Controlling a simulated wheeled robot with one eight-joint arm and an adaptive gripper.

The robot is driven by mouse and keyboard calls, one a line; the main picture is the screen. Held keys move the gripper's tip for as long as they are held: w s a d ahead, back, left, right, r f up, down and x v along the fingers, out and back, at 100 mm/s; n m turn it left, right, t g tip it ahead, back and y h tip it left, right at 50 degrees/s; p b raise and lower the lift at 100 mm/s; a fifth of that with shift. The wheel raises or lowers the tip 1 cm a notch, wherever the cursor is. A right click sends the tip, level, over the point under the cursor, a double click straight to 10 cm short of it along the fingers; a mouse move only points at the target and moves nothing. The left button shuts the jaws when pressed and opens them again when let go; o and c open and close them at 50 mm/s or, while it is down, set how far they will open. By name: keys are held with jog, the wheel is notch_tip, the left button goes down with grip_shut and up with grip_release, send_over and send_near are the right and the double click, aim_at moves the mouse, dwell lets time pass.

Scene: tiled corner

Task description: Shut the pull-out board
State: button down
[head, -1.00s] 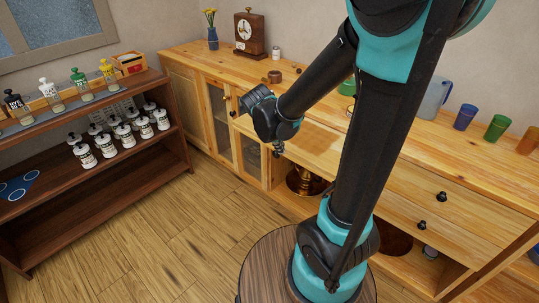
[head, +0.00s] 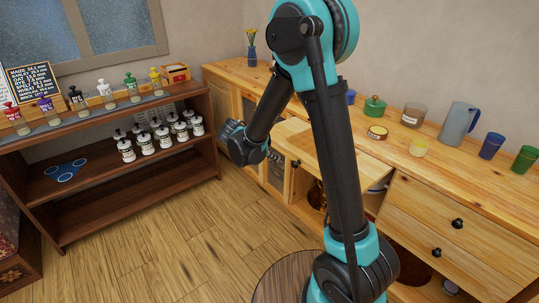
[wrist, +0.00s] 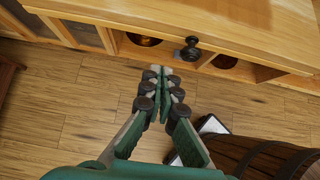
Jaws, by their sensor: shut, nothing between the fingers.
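The pull-out board (head: 374,165) sticks out from the front of the long wooden sideboard, partly hidden behind my arm in the head view. A small black knob (head: 296,163) sits on its front. In the wrist view the board (wrist: 160,12) spans the top, with its black knob (wrist: 190,50) below the front edge. My gripper (wrist: 162,72) is shut and empty, its fingertips close together in front of the board, just left of and below the knob in the picture. I see a gap to the knob. In the head view the fingertips are hidden behind my wrist.
The sideboard top (head: 440,158) holds a grey-blue jug (head: 458,125), cups and a green lidded pot (head: 374,106). Closed drawers (head: 450,215) lie right of the board. A dark shelf (head: 120,185) with jars and bottles stands left. Wooden floor (head: 185,245) between is clear.

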aim_at(292, 159)
jog(key=shift+w+d+f, duration=0.45)
jog(key=shift+w+d, duration=0.2)
jog(key=shift+d, duration=0.25)
jog(key=shift+w+d+f, duration=0.5)
jog(key=shift+w+d, duration=0.2)
jog(key=shift+d, duration=0.25)
jog(key=shift+w+d+f, duration=0.45)
jog(key=shift+w+d, duration=0.2)
jog(key=shift+d, duration=0.25)
jog(key=w+d, duration=0.4)
jog(key=d, duration=0.1)
jog(key=w+d, duration=0.4)
jog(key=d, duration=0.2)
jog(key=w+d, duration=0.4)
jog(key=d, duration=0.2)
jog(key=shift+w, duration=0.15)
jog(key=shift+a, duration=0.1)
